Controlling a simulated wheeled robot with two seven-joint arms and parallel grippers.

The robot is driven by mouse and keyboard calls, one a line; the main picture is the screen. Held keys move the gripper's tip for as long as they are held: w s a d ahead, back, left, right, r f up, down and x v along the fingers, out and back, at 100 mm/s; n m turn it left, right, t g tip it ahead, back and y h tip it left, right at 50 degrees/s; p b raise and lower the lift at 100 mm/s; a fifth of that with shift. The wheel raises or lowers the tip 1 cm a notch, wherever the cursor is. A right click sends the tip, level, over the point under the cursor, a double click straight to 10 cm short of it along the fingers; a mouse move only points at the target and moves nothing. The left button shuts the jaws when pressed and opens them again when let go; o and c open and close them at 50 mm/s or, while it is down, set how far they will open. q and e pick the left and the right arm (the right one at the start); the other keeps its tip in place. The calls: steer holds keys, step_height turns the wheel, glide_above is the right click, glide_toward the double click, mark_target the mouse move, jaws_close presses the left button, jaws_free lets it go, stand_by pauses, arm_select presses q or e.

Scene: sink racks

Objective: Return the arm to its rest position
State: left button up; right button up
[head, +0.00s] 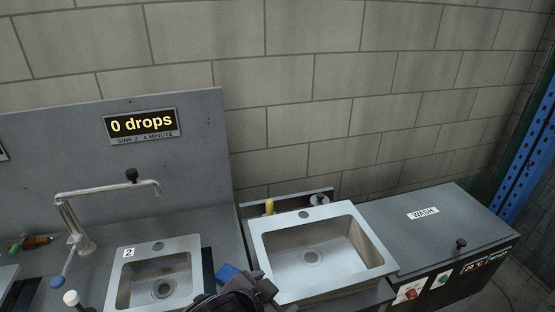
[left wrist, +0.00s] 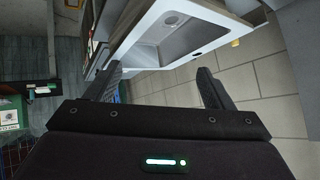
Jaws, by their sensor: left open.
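My left gripper (left wrist: 159,70) shows in the left wrist view with its two dark fingers wide apart. Nothing is held between them. Beyond the fingertips is a pale sink basin (left wrist: 165,38), seen tilted, with wall blocks to its right. In the head view a dark arm part of mine (head: 240,297) shows at the bottom edge, between the two sinks. Its fingers cannot be made out there. My right gripper is not in view.
A small sink (head: 124,287) labelled 2 with a tap (head: 68,217) stands at left. A larger sink (head: 376,248) stands right of centre, beside a grey WASH unit (head: 440,240). A sign (head: 142,125) reads 0 drops. A blue rack post (head: 530,150) stands at far right.

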arm_select(q)
steer(key=s+a+f+n+g+y, duration=0.2)
steer(key=s+a+f+n+g, duration=0.15)
steer(key=s+a, duration=0.4)
steer(key=s+a+f+n+g+y, duration=0.25)
steer(key=s+a+f+n, duration=0.2)
steer(key=a, duration=0.65)
step_height(320, 180, down, 36)
steer(key=s+b, duration=0.2)
steer(key=b, duration=0.3)
steer(key=s+a+f+g+b, duration=0.1)
steer(key=s+a+f+b, duration=0.2)
steer(key=s+f, duration=1.6)
steer(key=shift+a+f+m, duration=0.2)
steer(key=shift+f+m, duration=0.1)
steer(key=shift+f, duration=0.4)
